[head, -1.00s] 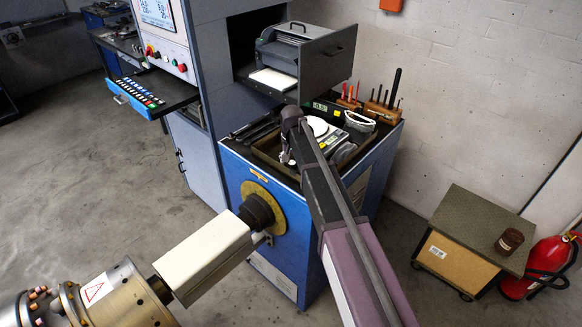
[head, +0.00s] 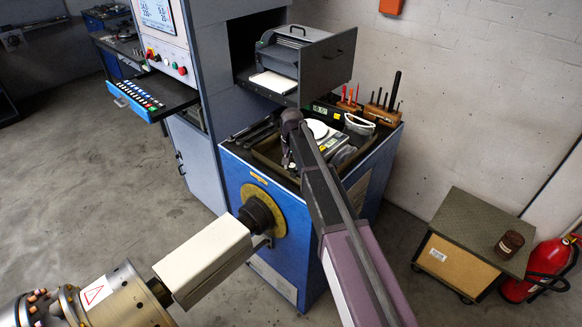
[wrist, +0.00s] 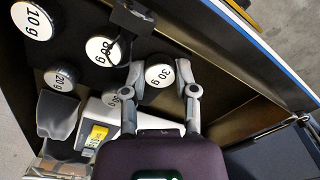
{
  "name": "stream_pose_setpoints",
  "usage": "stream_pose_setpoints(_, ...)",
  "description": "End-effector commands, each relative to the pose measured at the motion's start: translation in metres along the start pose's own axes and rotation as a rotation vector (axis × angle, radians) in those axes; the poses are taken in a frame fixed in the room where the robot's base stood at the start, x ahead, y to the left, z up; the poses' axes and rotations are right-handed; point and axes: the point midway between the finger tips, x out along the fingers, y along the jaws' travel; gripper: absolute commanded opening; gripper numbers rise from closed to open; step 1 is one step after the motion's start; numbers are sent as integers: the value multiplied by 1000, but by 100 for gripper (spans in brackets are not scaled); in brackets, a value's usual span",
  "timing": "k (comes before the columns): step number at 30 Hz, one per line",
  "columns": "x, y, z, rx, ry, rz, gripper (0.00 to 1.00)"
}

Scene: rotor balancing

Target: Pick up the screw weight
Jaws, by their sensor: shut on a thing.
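A dark round screw weight with a white "30 g" face (wrist: 160,73) is in the upper middle of the wrist view. My gripper (wrist: 161,80) is shut on it, one grey finger on each side. In the head view my gripper (head: 287,158) is at the tray on the blue cabinet, partly behind my arm. The held weight cannot be made out there. Other round weights lie to the left in the wrist view: one marked 10 g (wrist: 33,20), one marked 20 g (wrist: 60,78), and one with a partly hidden label (wrist: 103,50).
The tray (head: 266,157) sits on the blue cabinet (head: 285,222). A tool block (head: 382,113) stands at the back. An open grey drawer (head: 328,70) hangs above the tray.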

Motion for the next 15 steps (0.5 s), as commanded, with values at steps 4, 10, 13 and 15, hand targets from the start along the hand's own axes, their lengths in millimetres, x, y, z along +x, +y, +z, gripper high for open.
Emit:
stream_pose_setpoints(4,0,0,0,0,0,0,5)
stream_pose_setpoints(10,-6,0,0,0,0,0,5)
stream_pose_setpoints(13,-11,0,0,0,0,0,5)
stream_pose_setpoints(15,-16,0,0,0,0,0,5)
